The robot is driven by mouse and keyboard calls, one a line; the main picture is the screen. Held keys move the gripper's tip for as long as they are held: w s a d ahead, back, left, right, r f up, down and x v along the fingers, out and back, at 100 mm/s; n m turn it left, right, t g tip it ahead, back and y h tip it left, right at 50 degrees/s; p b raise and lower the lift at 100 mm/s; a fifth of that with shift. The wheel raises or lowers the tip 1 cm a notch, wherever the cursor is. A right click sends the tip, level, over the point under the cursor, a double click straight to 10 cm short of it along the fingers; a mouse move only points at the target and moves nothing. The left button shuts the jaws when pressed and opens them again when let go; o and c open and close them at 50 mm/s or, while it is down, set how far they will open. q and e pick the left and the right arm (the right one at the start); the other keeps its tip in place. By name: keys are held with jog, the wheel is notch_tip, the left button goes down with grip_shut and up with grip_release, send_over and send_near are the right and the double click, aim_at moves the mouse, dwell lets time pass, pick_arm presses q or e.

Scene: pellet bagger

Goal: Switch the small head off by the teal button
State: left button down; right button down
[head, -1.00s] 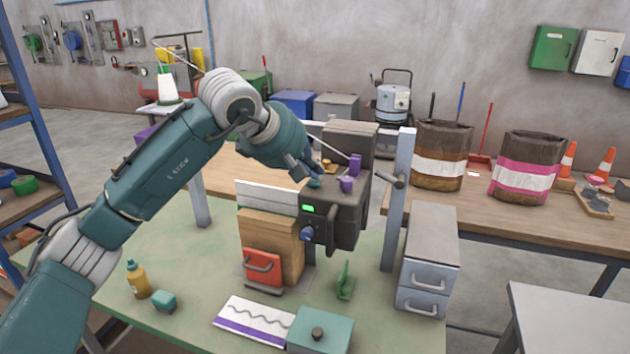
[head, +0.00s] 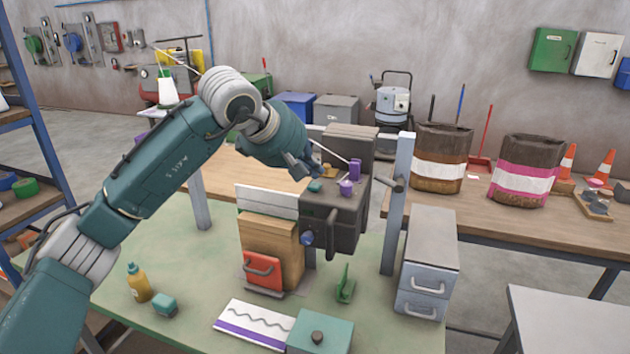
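The small head (head: 342,222) is a dark grey box mounted between the posts above the green table. On its top are a teal button (head: 315,186), a purple knob (head: 346,188) and a yellowish part (head: 328,170). A blue knob (head: 307,239) sits on its front, and no green light shows there. My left gripper (head: 306,172) is just above and left of the teal button, with a small gap seeming to show between them. Its fingers are too small and dark to tell open from shut. My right gripper is out of view.
A wooden block (head: 268,232) with a red handled part (head: 263,270) stands left of the head. A grey drawer unit (head: 428,255) is to the right. A yellow bottle (head: 137,283) and a teal box (head: 320,333) are on the table. Grey posts (head: 400,200) flank the head.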

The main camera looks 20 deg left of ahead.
aim_at(313, 186)
pick_arm(q)
jog(key=shift+r, duration=0.15)
notch_tip(313, 186, up, 6)
jog(key=p, duration=0.4)
dwell(0.3)
